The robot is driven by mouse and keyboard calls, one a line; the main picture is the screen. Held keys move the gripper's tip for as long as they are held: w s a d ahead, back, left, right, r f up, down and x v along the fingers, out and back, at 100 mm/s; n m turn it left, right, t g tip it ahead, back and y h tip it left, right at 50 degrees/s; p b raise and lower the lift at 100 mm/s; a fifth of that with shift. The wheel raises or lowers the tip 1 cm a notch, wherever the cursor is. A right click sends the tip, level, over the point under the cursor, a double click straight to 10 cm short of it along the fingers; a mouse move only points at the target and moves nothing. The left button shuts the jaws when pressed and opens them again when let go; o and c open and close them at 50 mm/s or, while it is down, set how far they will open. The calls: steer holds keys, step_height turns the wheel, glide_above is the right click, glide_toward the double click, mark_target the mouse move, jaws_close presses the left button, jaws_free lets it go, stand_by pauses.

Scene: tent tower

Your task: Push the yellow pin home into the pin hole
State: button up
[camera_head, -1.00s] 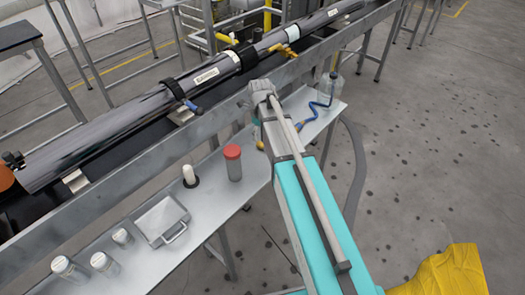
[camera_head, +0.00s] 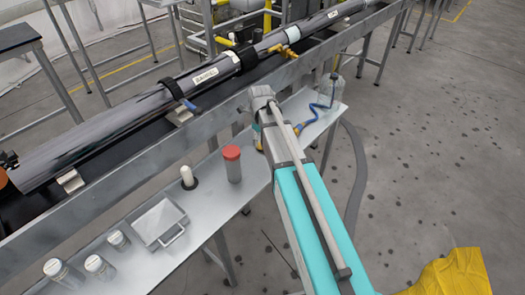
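I cannot make out for certain the yellow pin or the pin hole. A long dark glossy tube (camera_head: 120,122) lies along the grey rail (camera_head: 150,150). A small yellow-orange fitting (camera_head: 291,35) sits on the tube beyond the black collar. A small yellow piece (camera_head: 258,142) shows beside my arm above the shelf, partly hidden by the arm. My teal and grey arm reaches from the lower right up to the rail. My gripper is not visible, so its grip and contact cannot be told.
The metal shelf (camera_head: 205,205) below the rail holds a red-capped jar (camera_head: 232,163), a white-topped item (camera_head: 188,177), a metal tray (camera_head: 158,222), small jars (camera_head: 58,271) and a clear bottle (camera_head: 330,89) with a blue hose. Yellow cloth-like material (camera_head: 455,275) is at lower right. The right floor is open.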

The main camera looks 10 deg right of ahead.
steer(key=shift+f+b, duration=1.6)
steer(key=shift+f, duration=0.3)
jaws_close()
